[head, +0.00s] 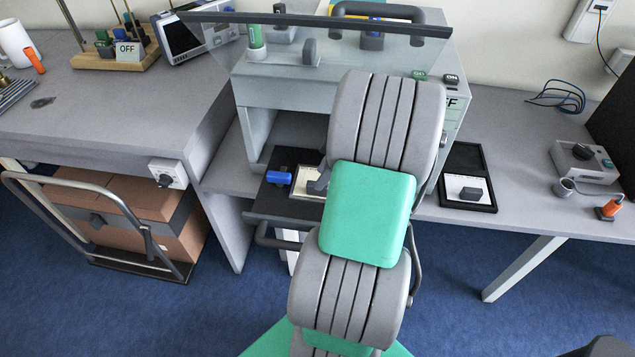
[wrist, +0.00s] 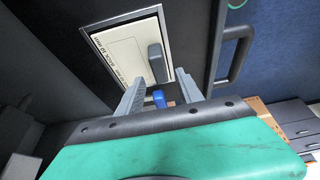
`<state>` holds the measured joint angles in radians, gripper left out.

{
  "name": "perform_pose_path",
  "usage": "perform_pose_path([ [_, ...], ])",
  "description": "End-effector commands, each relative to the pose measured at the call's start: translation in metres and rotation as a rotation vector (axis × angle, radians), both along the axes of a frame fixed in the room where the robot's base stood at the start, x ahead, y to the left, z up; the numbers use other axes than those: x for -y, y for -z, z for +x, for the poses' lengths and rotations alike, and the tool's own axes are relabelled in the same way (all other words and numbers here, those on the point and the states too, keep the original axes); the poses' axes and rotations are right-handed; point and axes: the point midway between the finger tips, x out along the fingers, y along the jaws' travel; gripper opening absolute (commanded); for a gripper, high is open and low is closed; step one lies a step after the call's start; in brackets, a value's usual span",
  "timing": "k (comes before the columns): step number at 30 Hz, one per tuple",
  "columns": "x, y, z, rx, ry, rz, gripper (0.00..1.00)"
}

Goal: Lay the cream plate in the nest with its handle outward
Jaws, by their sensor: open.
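The cream plate (wrist: 125,52) lies on a dark tray-like surface in the wrist view, with printed text along one edge. Its grey upright handle (wrist: 155,62) stands near the edge facing the dark pull bar. In the head view, part of the cream plate (head: 309,181) shows left of my arm, which hides the rest. My gripper (wrist: 161,74) is open, with its fingers apart on either side of the handle's near end. Nothing is visibly gripped. I cannot tell whether the fingers touch the plate, or whether it sits fully in a nest.
A dark pull bar (wrist: 236,48) runs along the front. A black tray (head: 452,161) with a pale plate and dark knob lies right of my arm. A glass screen (head: 290,50) stands above the cabinet.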

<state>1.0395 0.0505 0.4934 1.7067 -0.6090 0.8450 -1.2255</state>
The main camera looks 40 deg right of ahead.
Motion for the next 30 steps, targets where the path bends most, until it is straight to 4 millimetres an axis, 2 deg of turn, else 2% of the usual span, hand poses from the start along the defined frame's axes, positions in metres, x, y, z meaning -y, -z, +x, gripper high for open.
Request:
perform_pose_path([
  [3, 0.005, -0.017, -0.006, 0.001, 0.001, -0.001, 0.43],
  [7, 0.005, -0.024, -0.008, -0.001, 0.001, 0.000, 0.43],
  [10, -0.011, -0.032, 0.001, -0.019, 0.016, -0.005, 0.43],
  [11, -0.021, -0.035, 0.006, -0.030, 0.028, -0.007, 0.43],
  [13, -0.057, -0.048, 0.019, -0.065, 0.075, -0.018, 0.43],
  [16, -0.127, -0.070, 0.028, -0.113, 0.187, -0.044, 0.43],
  [18, -0.177, -0.082, 0.023, -0.130, 0.284, -0.060, 0.43],
  [21, -0.235, -0.093, 0.002, -0.127, 0.427, -0.069, 0.43],
  [24, -0.270, -0.096, -0.021, -0.110, 0.544, -0.056, 0.43],
  [25, -0.277, -0.096, -0.026, -0.105, 0.570, -0.051, 0.43],
  [30, -0.287, -0.095, -0.039, -0.097, 0.642, -0.035, 0.43],
])
